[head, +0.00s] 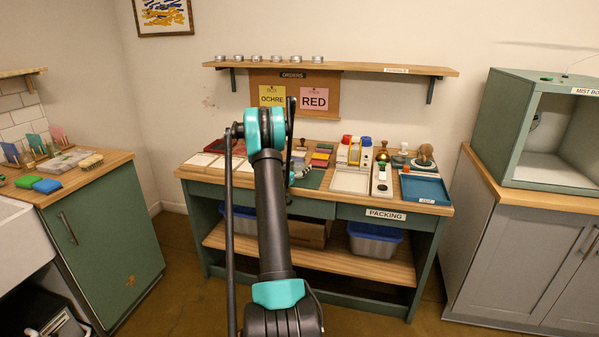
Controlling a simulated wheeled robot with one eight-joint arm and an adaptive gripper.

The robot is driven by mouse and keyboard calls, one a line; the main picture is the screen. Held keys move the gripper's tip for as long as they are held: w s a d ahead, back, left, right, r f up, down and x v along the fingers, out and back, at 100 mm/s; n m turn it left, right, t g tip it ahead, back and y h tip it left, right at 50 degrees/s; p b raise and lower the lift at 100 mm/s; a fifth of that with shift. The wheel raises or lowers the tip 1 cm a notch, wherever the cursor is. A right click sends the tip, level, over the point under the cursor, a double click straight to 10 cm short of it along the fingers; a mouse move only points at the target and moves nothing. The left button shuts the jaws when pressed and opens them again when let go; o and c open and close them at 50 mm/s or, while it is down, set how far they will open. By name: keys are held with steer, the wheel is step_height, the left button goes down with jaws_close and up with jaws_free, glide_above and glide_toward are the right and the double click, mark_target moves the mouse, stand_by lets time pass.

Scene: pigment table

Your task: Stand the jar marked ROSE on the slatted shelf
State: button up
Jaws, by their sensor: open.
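I cannot make out a jar marked ROSE anywhere in the head view. The only lower shelf in clear view is the wooden one (340,262) under the packing table, and I cannot tell whether it is slatted. My arm rises through the middle of the view in front of the packing table.
The packing table (440,210) carries stamps, bottles, trays and a blue tray (425,190). A wall shelf (350,68) holds several small tins above OCHRE (272,95) and RED (314,98) order cards. A mist box (535,125) stands right, a green cabinet (105,235) left.

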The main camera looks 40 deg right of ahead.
steer(key=shift+w+d, duration=0.15)
steer(key=shift+d, duration=0.05)
steer(key=c, duration=1.4)
